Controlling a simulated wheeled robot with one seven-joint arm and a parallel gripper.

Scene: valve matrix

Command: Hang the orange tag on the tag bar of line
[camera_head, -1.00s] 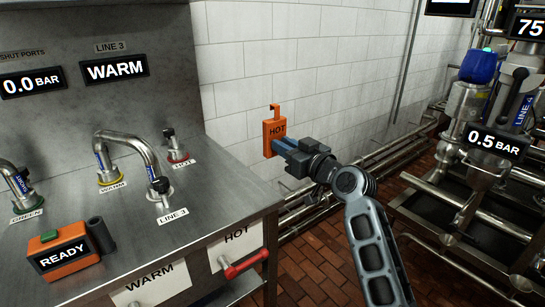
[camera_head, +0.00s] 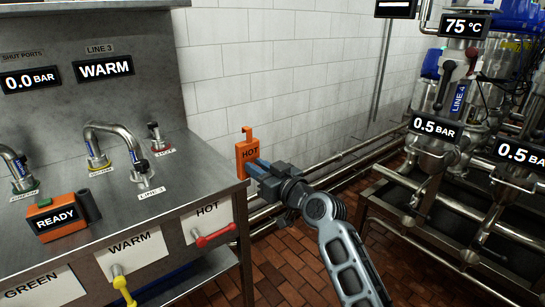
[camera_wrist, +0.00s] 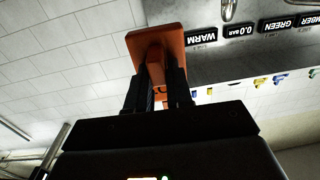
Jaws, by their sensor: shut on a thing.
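The orange tag (camera_head: 247,156) reads HOT and has a hook at its top. My gripper (camera_head: 259,170) is shut on it and holds it upright in the air, just past the right edge of the steel counter. In the wrist view the tag (camera_wrist: 152,42) sits between the two dark fingers (camera_wrist: 157,90). A tag bar cannot be made out.
The steel counter (camera_head: 105,235) at left carries bent pipes (camera_head: 112,135) and an orange READY device (camera_head: 57,218). Coloured handles (camera_head: 216,236) stick out of its front. Floor pipes (camera_head: 335,170) run along the tiled wall. Frames with vessels (camera_head: 430,155) stand at right. Brick floor (camera_head: 300,250) lies open between.

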